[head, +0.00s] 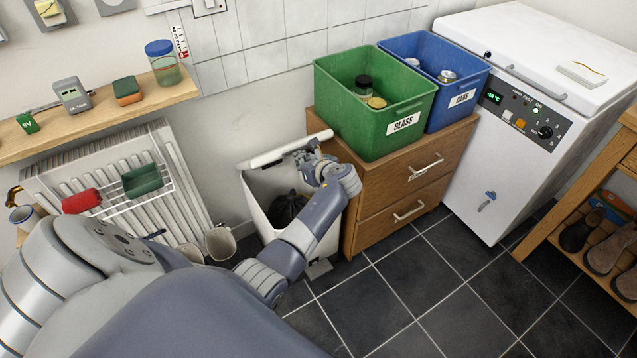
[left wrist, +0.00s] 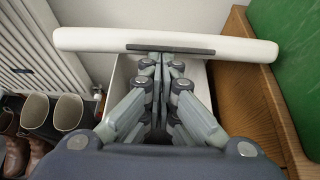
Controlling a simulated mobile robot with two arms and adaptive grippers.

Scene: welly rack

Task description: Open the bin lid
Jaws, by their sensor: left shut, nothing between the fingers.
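The white bin (head: 263,192) stands on the floor between the radiator and the wooden drawer unit. Its white lid (head: 262,161) is raised at the back, near the wall, and the bin's mouth is open. A black bag (head: 290,204) shows inside. My left gripper (head: 307,152) is at the lid's right part in the head view, shut and empty. In the left wrist view its closed fingers (left wrist: 162,62) reach to the dark strip on the lid (left wrist: 95,41); I cannot tell whether they touch it. My right gripper is not in view.
A green GLASS crate (head: 345,125) and a blue CANS crate (head: 470,80) stand on the drawer unit (head: 380,195), close right of my left gripper. A radiator (head: 180,190) and boots (left wrist: 68,112) are to the left. The tiled floor in front is clear.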

